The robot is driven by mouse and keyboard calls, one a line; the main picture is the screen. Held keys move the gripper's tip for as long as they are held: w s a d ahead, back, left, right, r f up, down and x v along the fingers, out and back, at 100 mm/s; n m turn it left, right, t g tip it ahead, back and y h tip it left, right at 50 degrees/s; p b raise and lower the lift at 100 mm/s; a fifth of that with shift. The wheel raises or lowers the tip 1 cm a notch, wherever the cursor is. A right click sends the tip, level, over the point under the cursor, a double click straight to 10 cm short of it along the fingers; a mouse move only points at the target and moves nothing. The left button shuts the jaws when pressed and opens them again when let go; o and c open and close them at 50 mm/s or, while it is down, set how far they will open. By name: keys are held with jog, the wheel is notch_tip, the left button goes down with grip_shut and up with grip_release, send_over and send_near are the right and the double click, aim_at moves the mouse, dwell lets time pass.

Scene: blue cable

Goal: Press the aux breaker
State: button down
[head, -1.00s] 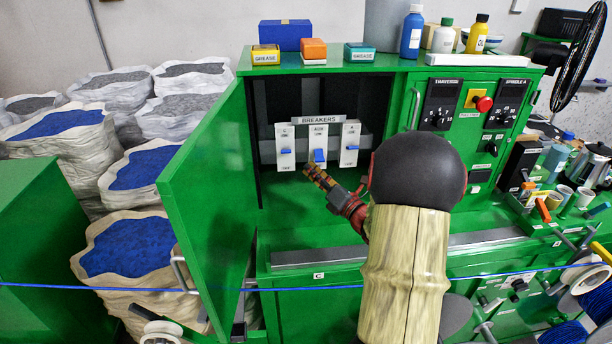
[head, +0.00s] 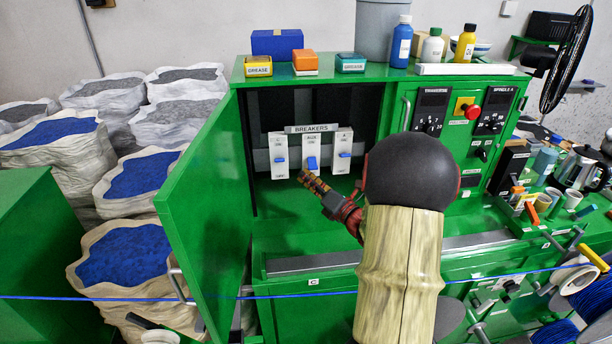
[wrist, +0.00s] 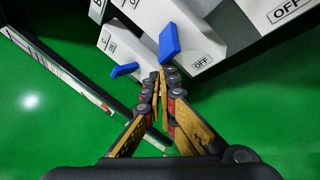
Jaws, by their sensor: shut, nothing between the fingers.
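The aux breaker (head: 310,149) is the middle of three white breakers under the "BREAKERS" label, inside the open green cabinet. Its blue lever (head: 312,163) sits toward the lower part of its face; the same lever (wrist: 169,42) shows in the wrist view. My gripper (head: 303,174) is shut and empty, with its tips just below and slightly left of that lever. In the wrist view my fingertips (wrist: 160,74) are close under the aux lever; I cannot tell whether they touch.
The left breaker (head: 279,146) and right breaker (head: 343,146) flank the aux one closely. The open cabinet door (head: 205,200) stands to the left of my arm. Grease boxes (head: 258,66) and bottles (head: 401,42) stand on top. A blue cable (head: 90,298) crosses low in front.

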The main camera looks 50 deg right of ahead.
jog(key=shift+s+a+r+m+g+p, duration=0.15)
jog(key=shift+r+m+g+p, duration=0.4)
jog(key=shift+p, duration=2.2)
jog(key=r+g+p, duration=0.1)
jog(key=p, duration=0.3)
jog(key=shift+s+g+p, duration=0.1)
jog(key=shift+g+p, duration=0.15)
jog(key=shift+p, duration=0.05)
jog(key=shift+r+m+p, duration=0.1)
jog(key=shift+m+p, duration=0.15)
jog(key=shift+p, duration=0.05)
jog(key=g+p, duration=0.1)
jog(key=p, duration=0.2)
jog(key=r+g+y+p, duration=0.1)
jog(key=p, duration=0.2)
jog(key=shift+s+a+r+m+p, duration=0.1)
jog(key=shift+r+m+p, duration=0.15)
jog(key=shift+m+p, duration=0.15)
jog(key=r+m+g+y+p, duration=0.1)
jog(key=g+p, duration=0.1)
jog(key=p, duration=0.6)
jog(key=shift+r, duration=0.15)
